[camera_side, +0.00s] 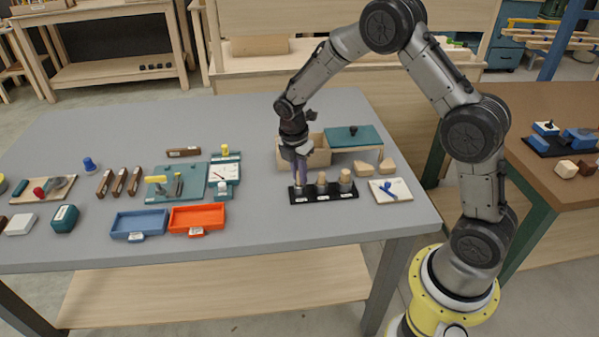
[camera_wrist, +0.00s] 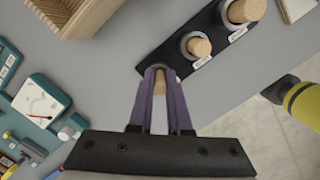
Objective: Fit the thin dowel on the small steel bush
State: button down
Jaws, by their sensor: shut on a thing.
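My gripper (camera_side: 299,180) points down over the left end of the black strip (camera_side: 325,197). Its purple fingers (camera_wrist: 160,76) are shut on the thin wooden dowel (camera_wrist: 160,87), which shows as a pale piece between them in the wrist view. The small steel bush at that end is mostly hidden by the fingers. I cannot tell whether the dowel is in the bush or just above it. The middle dowel (camera_side: 321,178) and the thick right dowel (camera_side: 345,177) stand upright in their own steel bushes on the same strip.
An open wooden box (camera_side: 289,158) stands close behind my gripper, with a teal knobbed lid (camera_side: 355,138) beside it. Wooden wedges (camera_side: 364,169) and a white board with a blue piece (camera_side: 390,191) lie to the right. Orange (camera_side: 197,219) and blue (camera_side: 140,225) trays sit left.

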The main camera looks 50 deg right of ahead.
jog(key=shift+f, duration=0.3)
jog(key=shift+c, duration=1.1)
grip_release()
jog(key=shift+r, duration=0.1)
jog(key=shift+r, duration=3.4)
